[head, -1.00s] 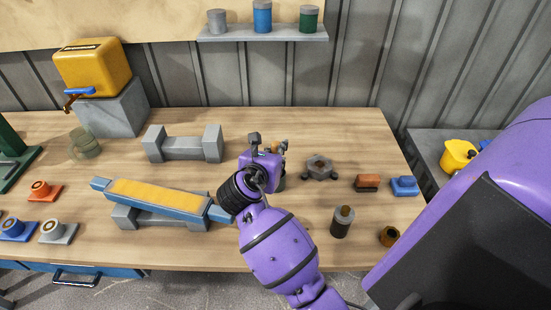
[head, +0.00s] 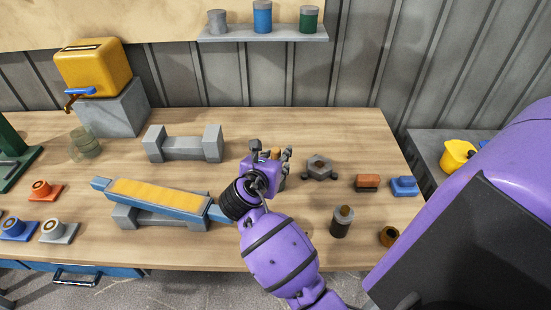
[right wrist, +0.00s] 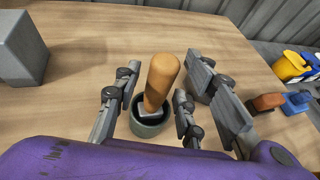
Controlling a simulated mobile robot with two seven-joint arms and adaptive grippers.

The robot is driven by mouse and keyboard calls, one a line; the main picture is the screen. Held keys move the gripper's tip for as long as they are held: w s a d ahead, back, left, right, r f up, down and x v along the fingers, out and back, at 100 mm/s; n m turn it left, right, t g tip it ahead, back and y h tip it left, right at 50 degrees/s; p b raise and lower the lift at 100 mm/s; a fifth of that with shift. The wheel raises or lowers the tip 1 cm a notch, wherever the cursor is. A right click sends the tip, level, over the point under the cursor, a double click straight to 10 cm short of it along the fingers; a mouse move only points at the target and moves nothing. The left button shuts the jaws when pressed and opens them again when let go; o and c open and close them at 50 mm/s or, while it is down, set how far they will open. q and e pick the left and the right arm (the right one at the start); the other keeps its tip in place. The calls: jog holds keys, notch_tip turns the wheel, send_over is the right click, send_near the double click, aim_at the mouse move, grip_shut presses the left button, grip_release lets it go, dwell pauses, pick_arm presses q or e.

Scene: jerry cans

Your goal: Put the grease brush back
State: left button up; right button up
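The grease brush (right wrist: 162,82), with an orange wooden handle, stands tilted in a grey-green pot (right wrist: 150,126) in the right wrist view. Its lower end is hidden inside the pot. My right gripper (right wrist: 158,88) has its fingers on both sides of the handle, with visible gaps. It is open and appears not to grip the brush. In the head view my right gripper (head: 273,153) is over the middle of the bench and hides most of the pot and brush. My left gripper is not in view.
A blue-and-yellow bar (head: 160,196) lies left on grey supports.

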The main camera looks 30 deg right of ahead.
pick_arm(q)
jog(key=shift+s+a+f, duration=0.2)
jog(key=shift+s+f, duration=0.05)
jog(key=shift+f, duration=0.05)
pick_arm(e)
jog(key=v, duration=1.2)
jog(key=shift+a, duration=0.1)
